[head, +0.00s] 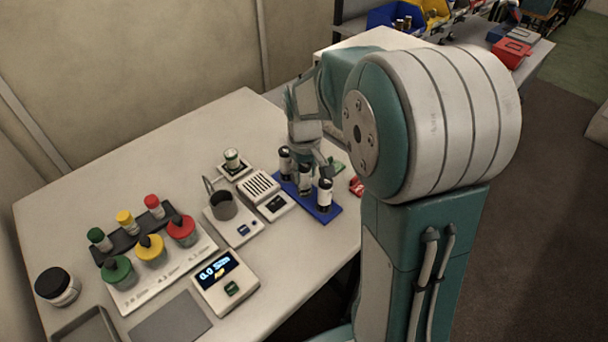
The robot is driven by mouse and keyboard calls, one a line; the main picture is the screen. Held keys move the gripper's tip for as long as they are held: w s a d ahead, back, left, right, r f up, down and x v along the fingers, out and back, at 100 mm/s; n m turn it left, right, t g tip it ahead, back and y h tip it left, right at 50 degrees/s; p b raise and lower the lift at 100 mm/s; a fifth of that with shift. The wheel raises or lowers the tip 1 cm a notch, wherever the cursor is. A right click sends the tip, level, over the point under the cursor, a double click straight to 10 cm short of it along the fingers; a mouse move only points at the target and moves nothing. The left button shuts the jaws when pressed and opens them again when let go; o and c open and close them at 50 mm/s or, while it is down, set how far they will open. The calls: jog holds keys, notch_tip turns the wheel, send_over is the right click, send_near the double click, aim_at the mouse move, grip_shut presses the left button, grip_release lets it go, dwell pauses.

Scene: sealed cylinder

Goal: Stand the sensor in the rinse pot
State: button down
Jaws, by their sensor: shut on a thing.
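Several similar white cylinders with black tops stand along a blue rack (322,212), and I cannot tell by label which is the sensor. They include a back cylinder (285,160), a middle cylinder (304,180) and a front cylinder (325,196). My gripper (306,160) is over the rack, shut, seemingly on the middle cylinder. Its fingertips are small and partly hidden. That cylinder looks upright and at the rack; I cannot tell whether it is lifted. A grey metal pot with a raised handle (222,206), likely the rinse pot, stands on a white device left of the rack.
A white slotted box (259,186) lies between pot and rack. A small jar (232,159) stands behind. Red, yellow and green capped containers (151,250) fill the left, and a display unit (225,282) the front. Red and green items lie right of the rack.

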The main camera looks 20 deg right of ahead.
notch_tip(320, 180, up, 10)
jog(key=shift+f, duration=0.1)
jog(key=s+a+r+n, duration=0.2)
jog(key=s+a, duration=0.4)
jog(key=a, duration=0.2)
jog(key=s+a+r+n, duration=0.2)
jog(key=s+a+r, duration=0.1)
jog(key=s+a, duration=0.35)
send_over(218, 191)
jog(key=s, duration=0.3)
notch_tip(218, 191, down, 10)
jog(key=shift+w+f, duration=0.15)
jog(key=shift+f, duration=0.75)
jog(key=shift+w+f, duration=0.15)
jog(key=shift+f, duration=0.7)
jog(key=shift+c, duration=1.5)
grip_release()
jog(key=shift+f, duration=0.1)
